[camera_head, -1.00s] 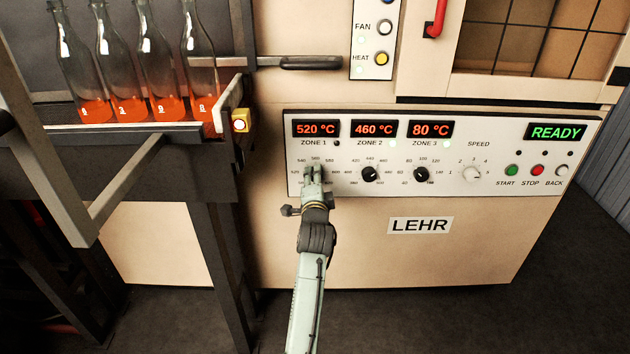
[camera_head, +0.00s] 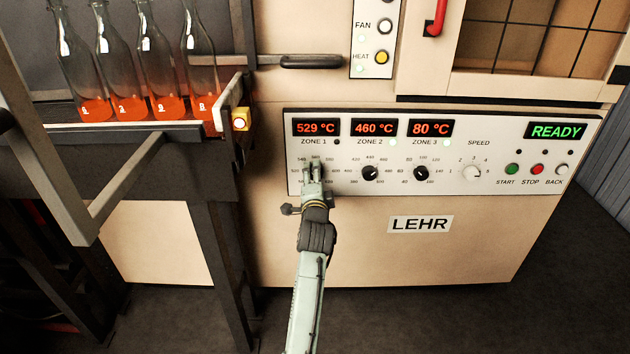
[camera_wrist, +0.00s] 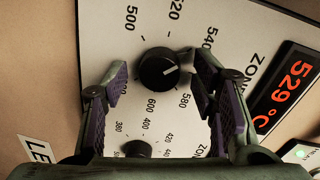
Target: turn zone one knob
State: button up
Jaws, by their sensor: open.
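The zone one knob is a black dial (camera_wrist: 159,70) with a white pointer line, on the white control panel (camera_head: 480,185). In the wrist view its pointer aims between the 560 side and 580 marks. My gripper (camera_wrist: 158,85) is open, its two purple-padded fingers on either side of the knob; I cannot tell whether they touch it. In the head view my gripper (camera_head: 313,166) covers the zone one knob. The zone one display (camera_head: 316,128) reads 529 °C; it also shows in the wrist view (camera_wrist: 288,95).
The zone two knob (camera_head: 370,173) and zone three knob (camera_head: 421,174) stand to the right, with displays of 460 °C and 80 °C. A READY display (camera_head: 556,132) is lit green. Glass bottles (camera_head: 120,70) with glowing bases stand on a rack at upper left.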

jog(key=s, duration=1.2)
jog(key=shift+r, duration=0.4)
